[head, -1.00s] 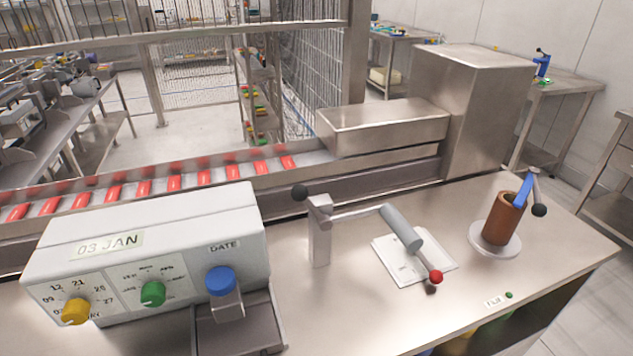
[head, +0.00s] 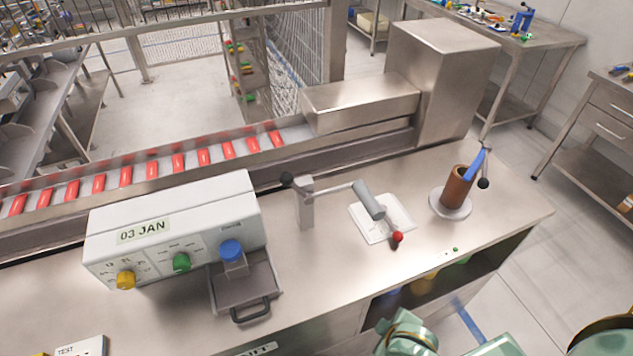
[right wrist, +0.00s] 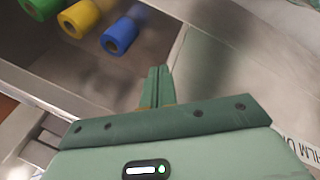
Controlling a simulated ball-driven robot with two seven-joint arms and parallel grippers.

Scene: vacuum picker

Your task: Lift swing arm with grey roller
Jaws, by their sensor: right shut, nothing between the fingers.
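The swing arm stands on a metal post (head: 305,205) on the steel counter. Its grey roller (head: 369,200) hangs from the arm's right end above a white sheet, with a red ball knob (head: 397,237) at the roller's lower end. A black ball (head: 287,179) sits at the arm's other end. My right gripper (right wrist: 156,85) shows in the right wrist view, shut and empty, in front of the counter's open shelf. In the head view only green parts of my right arm show at the bottom right, below the counter. My left gripper is not in view.
A printer box with coloured knobs (head: 175,225) and a drawer (head: 245,285) stands left of the post. A brown cylinder (head: 457,187) with a blue lever stands to the right. Behind runs a conveyor with red packs (head: 152,168). Coloured rolls (right wrist: 123,37) lie on the shelf.

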